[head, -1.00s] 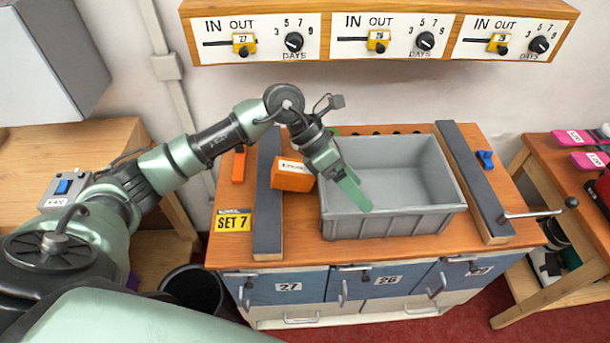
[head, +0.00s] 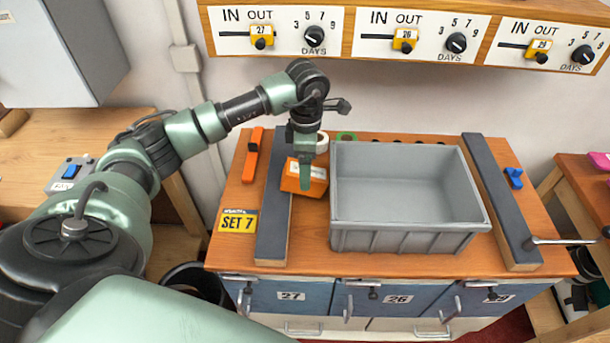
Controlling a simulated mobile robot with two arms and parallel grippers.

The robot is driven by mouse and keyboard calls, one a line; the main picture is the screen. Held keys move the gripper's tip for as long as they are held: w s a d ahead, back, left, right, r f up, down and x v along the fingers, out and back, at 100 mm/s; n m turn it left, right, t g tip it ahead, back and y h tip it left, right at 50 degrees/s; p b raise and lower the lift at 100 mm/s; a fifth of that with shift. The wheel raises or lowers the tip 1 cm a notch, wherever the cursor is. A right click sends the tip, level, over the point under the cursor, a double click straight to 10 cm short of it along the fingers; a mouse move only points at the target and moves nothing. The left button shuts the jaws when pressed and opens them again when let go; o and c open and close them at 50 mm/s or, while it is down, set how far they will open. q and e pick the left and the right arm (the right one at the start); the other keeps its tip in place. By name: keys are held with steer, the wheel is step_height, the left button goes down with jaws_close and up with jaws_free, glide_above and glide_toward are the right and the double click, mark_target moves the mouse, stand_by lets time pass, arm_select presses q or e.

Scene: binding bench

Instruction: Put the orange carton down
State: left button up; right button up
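The orange carton (head: 291,183) with a white label is at the left end of the grey bin, between the bin and the left dark rail, overlapping the rail's edge in view. It looks slightly tilted; I cannot tell what it rests on. My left gripper (head: 305,182) points down at the carton, its green finger in front of the carton's face. The other finger is hidden, so I cannot tell whether it grips the carton. My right gripper is not in view.
The empty grey bin (head: 480,215) fills the middle of the wooden bench (head: 225,262). Dark rails flank it, left (head: 272,225) and right (head: 500,205).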

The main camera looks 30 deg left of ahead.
arm_select(q)
steer(key=f, duration=0.1)
steer(key=f+p, duration=0.1)
steer(key=f, duration=0.1)
steer(key=shift+w+a+f, duration=0.1)
steer(key=shift+a+f, duration=0.2)
steer(key=shift+a, duration=0.05)
steer(key=shift+f, duration=0.2)
steer(key=c, duration=1.7)
steer(key=shift+c, duration=0.2)
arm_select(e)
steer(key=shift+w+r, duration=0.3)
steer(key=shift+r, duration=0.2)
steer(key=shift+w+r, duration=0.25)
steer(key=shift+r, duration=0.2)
